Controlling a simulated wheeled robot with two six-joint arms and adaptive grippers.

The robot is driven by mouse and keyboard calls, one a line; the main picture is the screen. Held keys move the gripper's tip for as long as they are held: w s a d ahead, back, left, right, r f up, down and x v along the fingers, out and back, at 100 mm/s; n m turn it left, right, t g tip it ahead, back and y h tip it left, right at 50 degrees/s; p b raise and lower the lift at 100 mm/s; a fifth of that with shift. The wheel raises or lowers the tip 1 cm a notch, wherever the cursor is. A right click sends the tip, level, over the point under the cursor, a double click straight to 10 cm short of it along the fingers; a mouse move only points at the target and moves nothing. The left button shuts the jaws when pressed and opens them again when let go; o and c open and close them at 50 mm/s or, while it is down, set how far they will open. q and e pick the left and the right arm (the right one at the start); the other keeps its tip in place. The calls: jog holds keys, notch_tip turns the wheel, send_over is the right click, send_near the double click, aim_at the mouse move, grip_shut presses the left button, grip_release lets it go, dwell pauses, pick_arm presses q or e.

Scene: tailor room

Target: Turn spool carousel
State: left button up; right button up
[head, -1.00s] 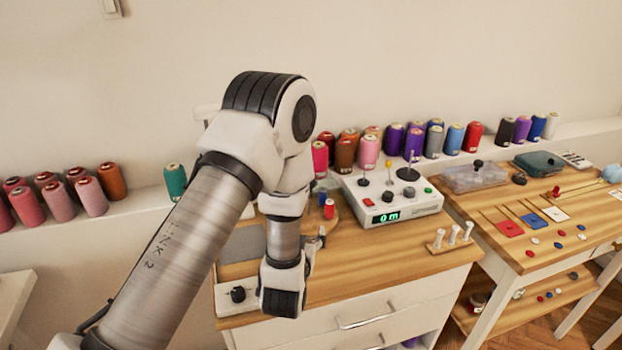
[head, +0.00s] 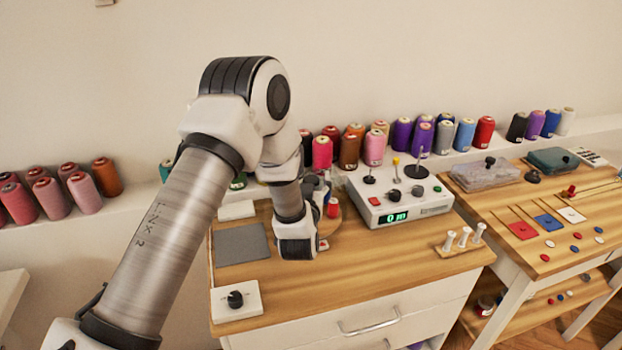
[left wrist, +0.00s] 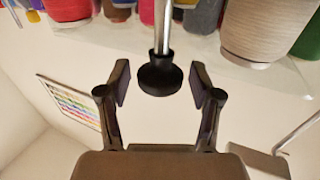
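The spool carousel (head: 331,229) is a round wooden disc on the left part of the wooden table, largely hidden behind my left arm. A red spool (head: 332,208) stands on it. In the left wrist view, a black knob (left wrist: 160,77) with a metal rod shows between the fingers of my left gripper (left wrist: 160,90). The fingers are apart, with a visible gap on each side of the knob. I cannot tell from this view how deep the knob is between them. In the head view the fingers are hidden by my wrist. My right gripper is not in view.
A white control box (head: 398,207) with a green display stands right of the carousel. A grey pad (head: 241,245) and a knob box (head: 236,300) lie left. Spools line the ledge behind.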

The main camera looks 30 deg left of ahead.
pick_arm(q)
grip_shut()
